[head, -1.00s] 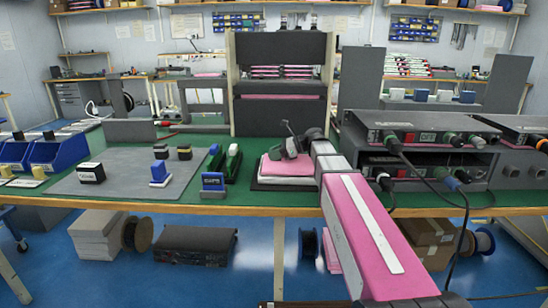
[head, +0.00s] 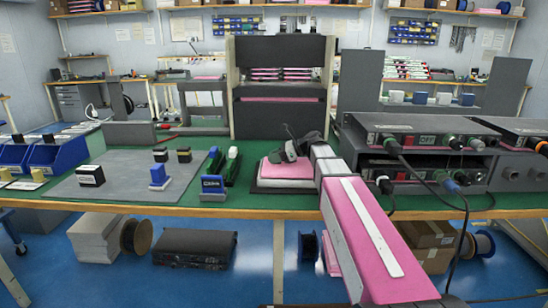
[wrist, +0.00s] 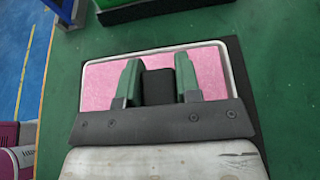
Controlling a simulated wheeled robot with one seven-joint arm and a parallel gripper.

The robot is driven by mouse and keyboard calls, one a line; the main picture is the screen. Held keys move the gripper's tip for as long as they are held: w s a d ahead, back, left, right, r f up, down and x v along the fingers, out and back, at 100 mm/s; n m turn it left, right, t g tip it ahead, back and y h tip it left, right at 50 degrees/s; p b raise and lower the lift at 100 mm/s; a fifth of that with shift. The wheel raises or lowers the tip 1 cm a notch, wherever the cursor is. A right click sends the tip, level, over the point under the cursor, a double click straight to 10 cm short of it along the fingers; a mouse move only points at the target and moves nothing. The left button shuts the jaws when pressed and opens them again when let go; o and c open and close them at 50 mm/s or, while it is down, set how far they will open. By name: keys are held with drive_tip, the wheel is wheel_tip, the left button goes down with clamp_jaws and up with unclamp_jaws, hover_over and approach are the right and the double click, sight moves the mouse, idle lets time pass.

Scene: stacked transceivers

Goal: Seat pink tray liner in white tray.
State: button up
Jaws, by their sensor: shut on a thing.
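The pink tray liner (head: 271,171) sits at the white tray (head: 286,184) on the bench, under my gripper (head: 287,152). In the wrist view the liner (wrist: 216,70) lies within the thin pale rim of the tray (wrist: 155,53), with its visible edges close along the rim. My gripper (wrist: 157,82) has two green fingers shut on a black block (wrist: 158,87) over the middle of the liner, which looks like its grip. The near side of liner and tray is hidden behind the gripper body. I cannot tell whether the liner is fully down.
A dark base (wrist: 240,60) lies under the tray on the green bench top (head: 200,137). Green-and-black transceivers (head: 232,163) stand left of it, with a blue one (head: 212,185) in front. A stacked equipment rack (head: 430,142) with cables is close on the right.

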drive_tip(key=shift+f, duration=1.4)
drive_tip(key=o, duration=1)
drive_tip(key=shift+o, duration=0.2)
drive_tip(key=shift+v, duration=3.75)
